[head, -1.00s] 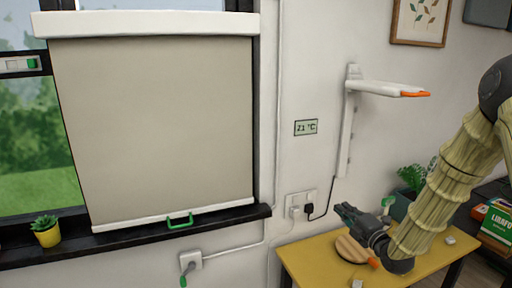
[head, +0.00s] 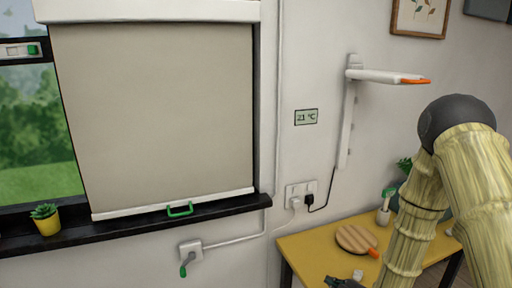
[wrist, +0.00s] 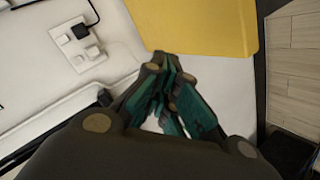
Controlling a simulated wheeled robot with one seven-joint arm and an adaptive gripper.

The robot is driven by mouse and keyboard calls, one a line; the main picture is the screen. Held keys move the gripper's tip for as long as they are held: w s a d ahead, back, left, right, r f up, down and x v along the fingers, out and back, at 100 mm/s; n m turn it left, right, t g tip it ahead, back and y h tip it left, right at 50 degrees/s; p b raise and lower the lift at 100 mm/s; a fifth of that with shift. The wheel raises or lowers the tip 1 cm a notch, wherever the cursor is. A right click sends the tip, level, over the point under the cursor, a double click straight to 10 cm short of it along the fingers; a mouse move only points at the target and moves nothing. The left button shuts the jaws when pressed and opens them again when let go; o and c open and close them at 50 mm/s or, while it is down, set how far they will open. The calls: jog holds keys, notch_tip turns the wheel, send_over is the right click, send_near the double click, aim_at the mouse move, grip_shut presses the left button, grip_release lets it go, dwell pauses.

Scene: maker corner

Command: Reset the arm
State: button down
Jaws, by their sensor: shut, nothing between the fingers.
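My gripper (wrist: 165,95) is shut with nothing between its teal-padded fingers in the wrist view. In the head view only a dark part of my gripper (head: 345,283) shows at the bottom edge, in front of the yellow table (head: 300,252). My arm, in a ribbed yellowish cover, folds down along the right side of the head view and hides part of the table.
On the table are a round striped wooden board (head: 357,239) with an orange handle and a white-and-green bottle (head: 385,210).

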jog(key=s+a+f+m+g+h+b, duration=0.25)
jog(key=s+f+m+g, duration=0.4)
jog(key=s+f, duration=1.15)
jog(key=s+f+m+g+b, duration=0.1)
jog(key=s+f+m+g, duration=0.1)
jog(key=s, duration=0.9)
jog(key=s+f+m+g+b, duration=0.2)
jog(key=s+f+m, duration=0.3)
jog(key=s, duration=0.7)
jog(key=shift+s+a+f+g+h, duration=0.2)
jog(key=shift+f+g+h, duration=0.25)
jog(key=shift+f+g, duration=0.4)
jog(key=shift+f+m, duration=0.1)
jog(key=shift+m, duration=0.15)
